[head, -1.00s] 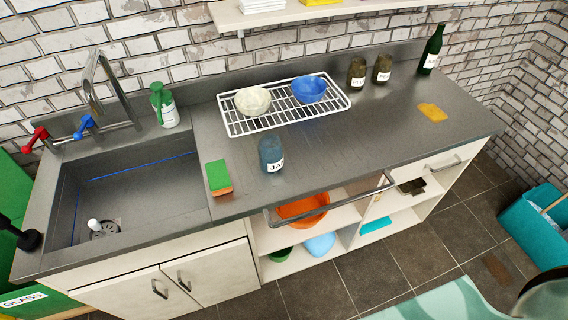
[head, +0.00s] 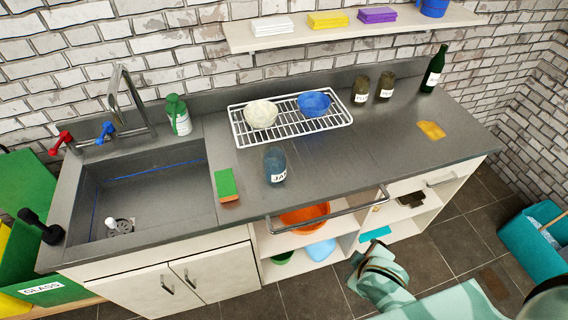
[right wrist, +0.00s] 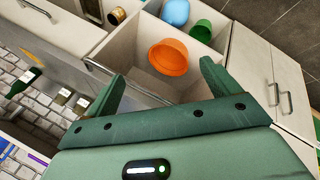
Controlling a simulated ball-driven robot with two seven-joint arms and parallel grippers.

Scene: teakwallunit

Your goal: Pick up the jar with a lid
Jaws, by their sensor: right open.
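The blue-grey jar (head: 275,165) with a white label stands upright on the dark counter (head: 330,165), near its front edge and to the right of the sponge. Its lid is hard to make out at this size. My right arm shows at the lower right in the head view, below and in front of the counter, well apart from the jar. In the right wrist view my right gripper (right wrist: 160,85) is open and empty, with its fingers wide apart toward the open shelves. The jar is not seen in the right wrist view. My left gripper is not in view.
A sponge (head: 227,184) lies left of the jar by the sink (head: 150,205). A dish rack (head: 240,135) with two bowls stands behind it. Two dark jars (head: 361,89) and a green bottle (head: 433,70) stand at the back right.

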